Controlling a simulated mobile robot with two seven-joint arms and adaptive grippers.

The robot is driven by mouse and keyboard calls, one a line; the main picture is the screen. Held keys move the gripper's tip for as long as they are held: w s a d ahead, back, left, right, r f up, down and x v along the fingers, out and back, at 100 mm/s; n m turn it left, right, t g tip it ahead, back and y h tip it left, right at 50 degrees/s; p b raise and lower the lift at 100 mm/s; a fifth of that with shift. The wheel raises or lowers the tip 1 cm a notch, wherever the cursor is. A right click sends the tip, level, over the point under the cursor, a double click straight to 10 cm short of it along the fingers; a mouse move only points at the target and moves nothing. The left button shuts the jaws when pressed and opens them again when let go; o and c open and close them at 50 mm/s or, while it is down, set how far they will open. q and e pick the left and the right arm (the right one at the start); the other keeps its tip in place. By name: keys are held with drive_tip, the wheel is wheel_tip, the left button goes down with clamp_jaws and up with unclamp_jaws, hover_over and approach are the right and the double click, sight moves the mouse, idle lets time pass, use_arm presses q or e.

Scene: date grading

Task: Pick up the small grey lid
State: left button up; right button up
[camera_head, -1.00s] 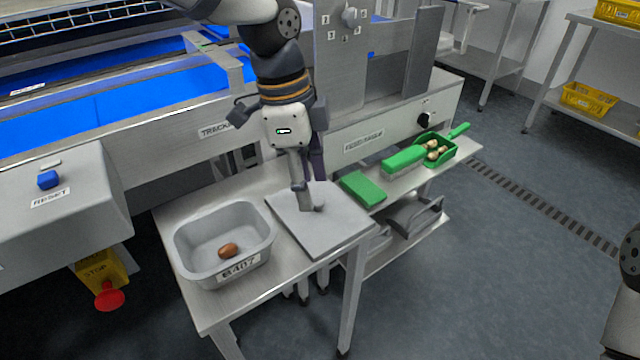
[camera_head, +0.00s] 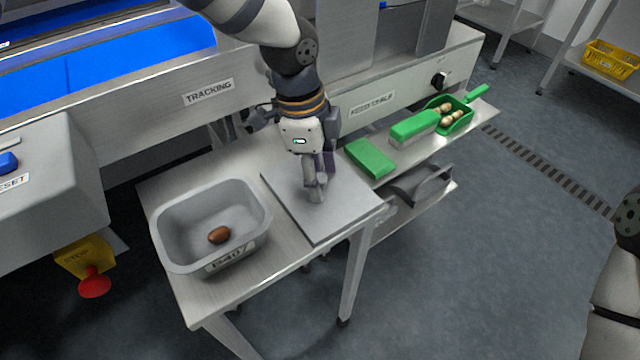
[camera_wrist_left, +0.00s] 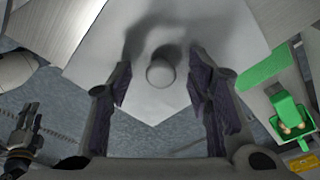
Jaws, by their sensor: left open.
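The small grey lid (camera_head: 341,216) is a flat square plate lying on the steel table, to the right of the grey bin. In the left wrist view, the lid (camera_wrist_left: 98,62) has a round knob (camera_wrist_left: 160,73) standing up from it. My left gripper (camera_head: 316,194) is above the lid, pointing down. In the left wrist view my left gripper (camera_wrist_left: 160,85) is open, its dark finger pads either side of the knob with gaps. In the head view the fingers largely hide the knob. My right gripper is not in the head view; only part of that arm shows at the right edge.
The grey bin (camera_head: 168,255) holds one brown date (camera_head: 219,235). A green block (camera_head: 370,159), a green brush (camera_head: 414,127) and a green scoop (camera_head: 461,127) with several pale pieces lie on the shelf beyond. The machine's front panel (camera_head: 180,110) stands close behind the table.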

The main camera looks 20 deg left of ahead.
use_arm(q)
clamp_jaws()
drive_tip(key=shift+r, duration=0.15)
